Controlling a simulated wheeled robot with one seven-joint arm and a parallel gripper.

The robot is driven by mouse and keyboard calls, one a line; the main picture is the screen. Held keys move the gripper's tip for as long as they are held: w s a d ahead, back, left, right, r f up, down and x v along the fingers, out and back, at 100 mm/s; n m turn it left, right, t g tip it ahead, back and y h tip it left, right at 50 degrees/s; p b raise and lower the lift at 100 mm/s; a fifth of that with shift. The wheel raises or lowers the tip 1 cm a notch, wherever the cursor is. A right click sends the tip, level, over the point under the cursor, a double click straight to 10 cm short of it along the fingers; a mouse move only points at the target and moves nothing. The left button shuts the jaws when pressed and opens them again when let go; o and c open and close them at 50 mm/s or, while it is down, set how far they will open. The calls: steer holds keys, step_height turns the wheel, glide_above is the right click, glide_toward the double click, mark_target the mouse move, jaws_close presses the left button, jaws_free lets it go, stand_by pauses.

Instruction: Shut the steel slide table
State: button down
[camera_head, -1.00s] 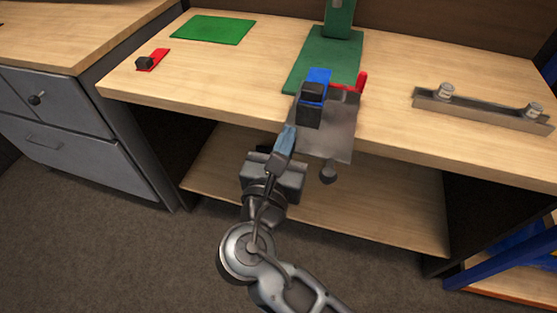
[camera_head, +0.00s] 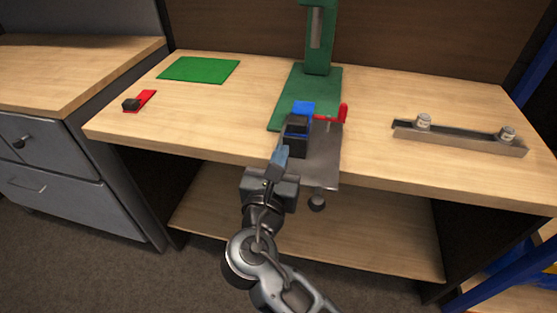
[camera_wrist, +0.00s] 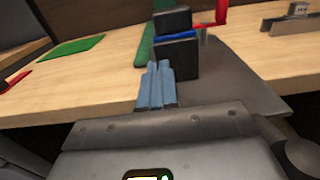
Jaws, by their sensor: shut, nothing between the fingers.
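The steel slide table (camera_head: 324,168) is a grey metal plate sticking out past the front edge of the bench. A dark round knob (camera_head: 317,202) hangs under its front. A black block (camera_head: 295,138) and a blue block (camera_head: 303,108) sit at its left side, in front of a green stand (camera_head: 290,95). My gripper (camera_head: 283,148) is shut and empty, its blue-grey fingers close to the black block's near side. In the wrist view the fingertips (camera_wrist: 158,66) overlap the black block (camera_wrist: 176,60); I cannot tell whether they touch. The steel plate (camera_wrist: 235,85) lies to their right.
A red clamp handle (camera_head: 343,113) stands behind the plate. A rail with two round knobs (camera_head: 460,138) lies to the right. A green mat (camera_head: 198,69) and a red piece with a black block (camera_head: 138,101) lie left. The wooden bench (camera_head: 210,115) is clear between.

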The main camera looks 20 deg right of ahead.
steer(key=p+x, duration=0.2)
steer(key=x, duration=1.3)
steer(key=shift+w+d, duration=0.1)
steer(key=shift+w, duration=0.05)
steer(key=shift+w+d+r, duration=0.1)
steer(key=shift+w+d, duration=0.05)
steer(key=shift+d, duration=0.05)
steer(key=shift+d, duration=0.1)
